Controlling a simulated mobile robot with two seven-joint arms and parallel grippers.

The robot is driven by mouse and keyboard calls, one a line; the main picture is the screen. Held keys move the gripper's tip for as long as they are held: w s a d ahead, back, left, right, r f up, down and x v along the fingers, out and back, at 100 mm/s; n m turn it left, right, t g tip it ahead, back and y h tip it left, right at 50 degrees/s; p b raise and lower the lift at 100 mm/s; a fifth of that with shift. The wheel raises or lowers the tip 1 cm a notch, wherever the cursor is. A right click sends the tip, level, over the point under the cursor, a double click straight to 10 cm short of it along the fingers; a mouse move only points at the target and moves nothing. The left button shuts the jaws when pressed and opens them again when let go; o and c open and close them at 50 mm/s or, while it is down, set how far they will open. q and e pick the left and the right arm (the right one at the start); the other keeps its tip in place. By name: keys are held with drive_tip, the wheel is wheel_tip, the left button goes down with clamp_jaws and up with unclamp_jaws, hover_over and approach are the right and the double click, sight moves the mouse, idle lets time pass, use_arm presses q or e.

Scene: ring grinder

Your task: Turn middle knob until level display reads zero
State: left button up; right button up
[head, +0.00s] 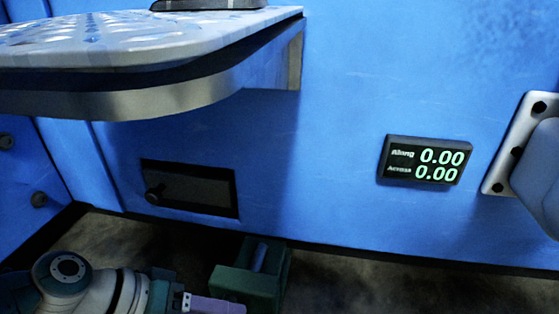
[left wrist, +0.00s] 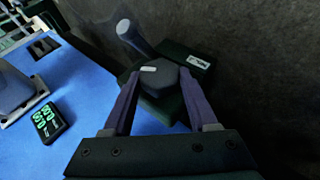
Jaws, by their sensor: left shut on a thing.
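The level display (head: 425,161) hangs on the blue wall at the right of the head view and reads Along 0.00 and Across 0.00. It also shows at the left of the left wrist view (left wrist: 46,122), turned and small. A dark faceted knob (left wrist: 163,80) with a white mark sits at the middle of the left wrist view. My left gripper (left wrist: 160,76) has its purple fingers on both sides of this knob, shut on it. In the head view my left gripper (head: 213,304) is low, partly cut off, beside a green block (head: 240,283). My right gripper is not seen.
A grey-capped lever or post (left wrist: 130,36) stands just beyond the knob. A metal-edged table (head: 170,102) overhangs at upper left. A dark recessed panel (head: 190,188) is in the blue wall. The dark floor at lower right is clear.

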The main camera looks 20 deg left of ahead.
use_arm(q)
drive_tip(key=shift+s+f, duration=0.1)
drive_tip(key=o, duration=1.4)
drive_tip(key=p+v, duration=0.6)
drive_tip(key=v, duration=0.4)
